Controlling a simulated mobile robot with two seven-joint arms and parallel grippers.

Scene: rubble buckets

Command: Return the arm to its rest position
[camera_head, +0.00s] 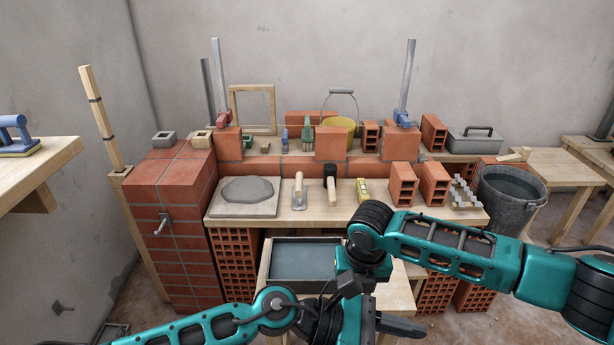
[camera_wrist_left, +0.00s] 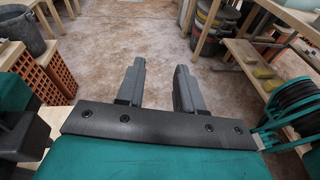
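My left arm comes in from the lower left in the head view. My left gripper (camera_head: 402,327) points right, low in front of the small stand. In the left wrist view its two dark fingers (camera_wrist_left: 160,88) are apart with bare floor showing between them, so it is open and empty. My right arm (camera_head: 440,246) comes in from the right and bends down at a black joint near the middle. Its lower end (camera_head: 352,284) overlaps my left wrist in the picture. The right fingers cannot be made out.
A grey tray (camera_head: 303,252) sits on a low wooden stand behind my wrists. A bucket (camera_head: 511,196) stands to the right. Floor before my left fingers is clear.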

